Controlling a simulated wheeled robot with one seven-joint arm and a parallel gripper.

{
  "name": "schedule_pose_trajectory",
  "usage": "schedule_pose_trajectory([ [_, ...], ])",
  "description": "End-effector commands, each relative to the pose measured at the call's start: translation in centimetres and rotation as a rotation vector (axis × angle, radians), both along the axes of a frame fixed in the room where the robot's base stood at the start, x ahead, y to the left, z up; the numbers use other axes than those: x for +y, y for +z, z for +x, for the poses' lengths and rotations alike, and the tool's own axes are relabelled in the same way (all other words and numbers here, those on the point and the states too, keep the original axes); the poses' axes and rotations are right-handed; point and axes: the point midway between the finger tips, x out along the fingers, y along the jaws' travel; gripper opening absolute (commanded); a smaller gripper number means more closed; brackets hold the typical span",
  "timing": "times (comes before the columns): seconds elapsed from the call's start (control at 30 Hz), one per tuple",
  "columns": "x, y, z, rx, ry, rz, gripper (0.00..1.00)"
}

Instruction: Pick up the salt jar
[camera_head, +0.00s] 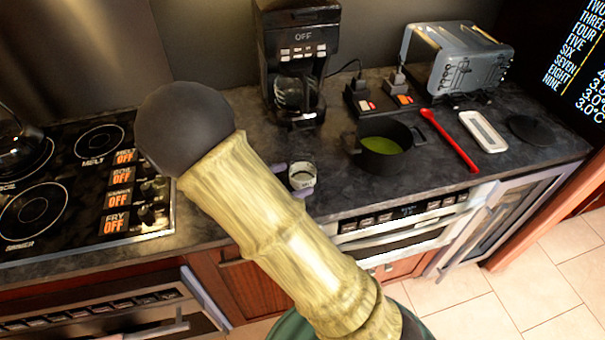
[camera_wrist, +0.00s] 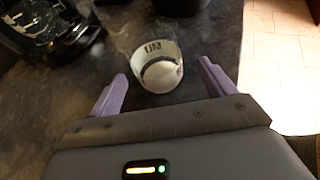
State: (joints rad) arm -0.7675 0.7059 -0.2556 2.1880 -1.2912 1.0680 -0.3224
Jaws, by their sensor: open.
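The salt jar (camera_wrist: 158,67) is a small round jar with a pale rim, dark lettering and white contents. In the wrist view it stands on the dark counter just ahead of my gripper (camera_wrist: 165,88), between the lines of its two purple fingers. The fingers are open and apart, and none visibly touches the jar. In the head view the jar (camera_head: 302,177) stands near the counter's front edge, right of my arm. There my gripper (camera_head: 291,180) is mostly hidden behind the arm, with purple finger parts showing beside the jar.
A coffee maker (camera_head: 297,60) stands behind the jar. A dark pot (camera_head: 384,163) with green contents is to its right, with a red utensil (camera_head: 450,140), a white dish (camera_head: 483,131) and a toaster (camera_head: 455,62) beyond. A stovetop (camera_head: 75,185) is at left.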

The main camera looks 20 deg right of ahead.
Motion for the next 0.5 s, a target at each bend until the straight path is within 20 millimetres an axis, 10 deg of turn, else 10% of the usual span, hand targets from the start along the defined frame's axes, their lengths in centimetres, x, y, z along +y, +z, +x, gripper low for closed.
schedule_pose_trajectory([
  [0.5,-3.9,-2.5,2.4,0.0,-0.001,0.0,0.83],
])
